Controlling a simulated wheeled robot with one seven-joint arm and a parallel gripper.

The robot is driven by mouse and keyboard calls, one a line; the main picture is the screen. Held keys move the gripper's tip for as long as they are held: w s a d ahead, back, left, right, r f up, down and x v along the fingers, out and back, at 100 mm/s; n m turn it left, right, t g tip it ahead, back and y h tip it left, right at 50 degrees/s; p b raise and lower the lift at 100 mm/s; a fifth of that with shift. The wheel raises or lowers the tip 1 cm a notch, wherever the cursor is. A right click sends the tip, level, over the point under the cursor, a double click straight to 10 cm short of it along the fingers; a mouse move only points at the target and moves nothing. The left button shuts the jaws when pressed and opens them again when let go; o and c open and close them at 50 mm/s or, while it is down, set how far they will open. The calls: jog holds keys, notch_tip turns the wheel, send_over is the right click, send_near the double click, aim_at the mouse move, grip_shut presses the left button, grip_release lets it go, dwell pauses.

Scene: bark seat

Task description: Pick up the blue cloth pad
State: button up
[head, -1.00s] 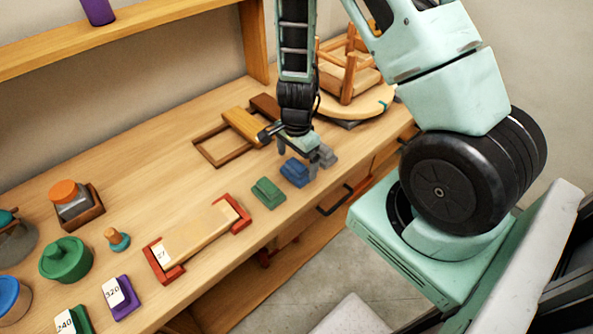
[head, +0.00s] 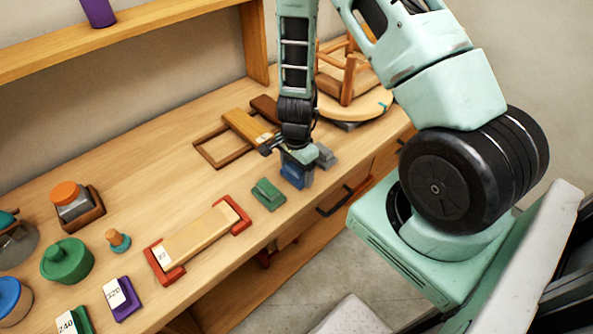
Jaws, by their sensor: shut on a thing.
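The blue cloth pad (head: 293,174) is a small dark blue block-like pad near the front edge of the wooden bench, to the right of a green pad (head: 268,194). My gripper (head: 296,166) points down over it and is shut on it, with a finger on either side. The gripper hides the pad's upper part. I cannot tell whether the pad still touches the bench.
A wooden block in red end holders (head: 238,215) lies to the left. A wooden frame (head: 209,150) lies behind the gripper. A small stool (head: 347,78) on a round board stands at the back right. Open bench top (head: 150,165) lies left of the frame.

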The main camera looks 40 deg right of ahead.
aim_at(296, 166)
jog(key=shift+r, duration=0.15)
notch_tip(296, 166, up, 10)
jog(key=shift+f+p, duration=0.1)
jog(key=shift+p, duration=0.2)
jog(key=shift+o, duration=1.4)
jog(key=shift+c, duration=0.7)
